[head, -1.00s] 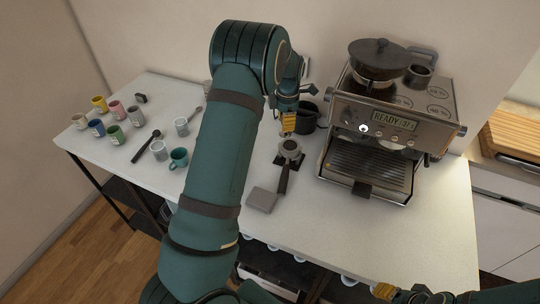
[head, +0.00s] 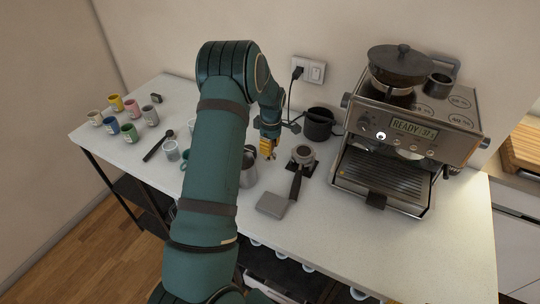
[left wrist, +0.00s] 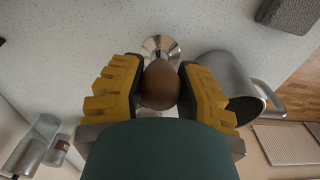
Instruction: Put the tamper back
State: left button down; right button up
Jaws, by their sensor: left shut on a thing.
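My left gripper (head: 267,150) is over the counter, left of the portafilter (head: 303,155). In the left wrist view its yellow fingers (left wrist: 160,88) are shut on the brown rounded handle of the tamper (left wrist: 160,86). The tamper's shiny metal base shows beyond the handle, over the pale counter; I cannot tell whether it touches the surface. In the head view I cannot make the tamper out by the gripper. My right gripper is not in view.
A metal pitcher (left wrist: 228,80) stands close beside the gripper. A grey mat (head: 272,205) lies in front of the portafilter. A black container (head: 318,124) and the espresso machine (head: 405,140) stand to the right. Several cups (head: 130,132) stand at the left.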

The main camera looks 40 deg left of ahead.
pick_arm(q)
jog(key=shift+f, duration=2)
jog(key=shift+f, duration=0.1)
jog(key=c, duration=0.7)
grip_release()
jog(key=shift+f, duration=0.1)
jog(key=shift+r, duration=0.2)
jog(key=r, duration=1.2)
jog(key=shift+d, duration=0.2)
